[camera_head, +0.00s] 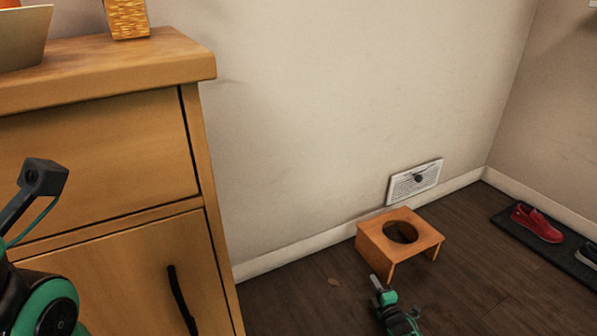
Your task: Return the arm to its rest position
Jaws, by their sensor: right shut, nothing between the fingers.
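My right arm comes in at the bottom, right of the middle, with green and black parts. Its gripper (377,284) is small in the view, shut and empty, above the dark floor just in front of a wooden stand. Part of my other arm, black and green, shows at the lower left in front of the cabinet. Its gripper fingers are not in view.
The wooden stand (375,241) with a round hole is on the floor by the wall. A white vent (405,184) is behind it. A wooden cabinet (100,150) fills the left. A red shoe (537,223) rests on a dark mat (562,259) at right.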

